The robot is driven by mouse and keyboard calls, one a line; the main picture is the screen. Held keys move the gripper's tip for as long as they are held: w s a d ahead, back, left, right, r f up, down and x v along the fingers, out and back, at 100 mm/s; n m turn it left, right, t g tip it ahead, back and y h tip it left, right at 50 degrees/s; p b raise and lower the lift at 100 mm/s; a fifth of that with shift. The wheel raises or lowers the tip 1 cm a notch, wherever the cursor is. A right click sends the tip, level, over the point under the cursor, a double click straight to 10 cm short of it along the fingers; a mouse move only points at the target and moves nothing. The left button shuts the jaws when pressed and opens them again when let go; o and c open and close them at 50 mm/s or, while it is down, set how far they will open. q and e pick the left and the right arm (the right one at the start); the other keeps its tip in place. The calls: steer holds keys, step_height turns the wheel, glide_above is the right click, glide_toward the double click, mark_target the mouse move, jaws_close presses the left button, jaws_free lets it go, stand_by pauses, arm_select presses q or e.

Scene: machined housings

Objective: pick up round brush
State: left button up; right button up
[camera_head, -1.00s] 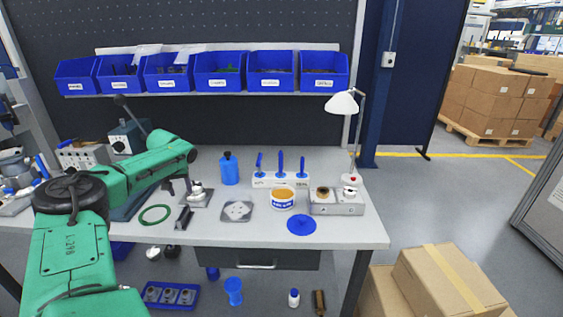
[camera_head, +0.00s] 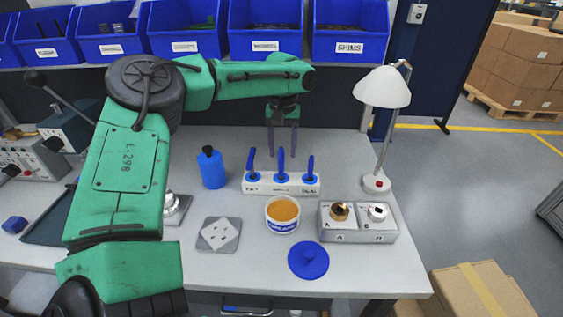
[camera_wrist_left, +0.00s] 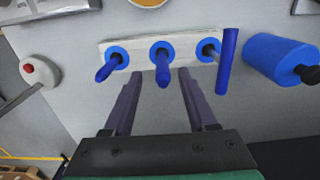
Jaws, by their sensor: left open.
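A white holder (camera_head: 256,188) on the bench carries three upright blue-handled brushes; it also shows in the left wrist view (camera_wrist_left: 138,60). Its small labels are hard to read, so I cannot read which brush is round. The left brush (camera_head: 251,160), middle brush (camera_head: 281,158) and right brush (camera_head: 310,167) stand in blue collars. My left gripper (camera_head: 283,151) is open and empty, fingers pointing down just behind the holder. In the left wrist view its fingertips (camera_wrist_left: 159,76) lie either side of the middle handle (camera_wrist_left: 162,72) in the picture, not visibly touching it. My right gripper is out of view.
A blue bottle (camera_head: 211,170) stands left of the holder. A tub of orange grease (camera_head: 282,213), a blue disc (camera_head: 308,260) and a grey block with two knobs (camera_head: 343,235) lie in front. A white lamp (camera_head: 383,88) stands right. Blue bins (camera_head: 265,28) hang above.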

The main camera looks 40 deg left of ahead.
mark_target(281, 165)
arm_select(q)
steer(key=shift+s+d+f+p, duration=0.1)
steer(key=shift+s+f+p, duration=0.15)
steer(key=shift+f, duration=0.2)
steer(key=shift+s+d+f+p, duration=0.15)
steer(key=shift+f+p, duration=0.1)
steer(key=shift+f, duration=0.2)
steer(key=f, duration=0.3)
steer(key=shift+w+a+f+p, duration=0.1)
steer(key=shift+a+f+p, duration=0.1)
steer(key=shift+a+p, duration=0.15)
steer(key=shift+w+f, duration=0.15)
steer(key=shift+f, duration=0.2)
steer(key=shift+a, duration=0.1)
steer(key=shift+c, duration=0.6)
steer(key=shift+r, duration=0.15)
jaws_close()
steer(key=shift+r, duration=0.2)
step_height(281, 165, up, 9)
steer(key=shift+r+b, duration=0.1)
steer(key=shift+b, duration=0.65)
steer(key=shift+r, duration=0.2)
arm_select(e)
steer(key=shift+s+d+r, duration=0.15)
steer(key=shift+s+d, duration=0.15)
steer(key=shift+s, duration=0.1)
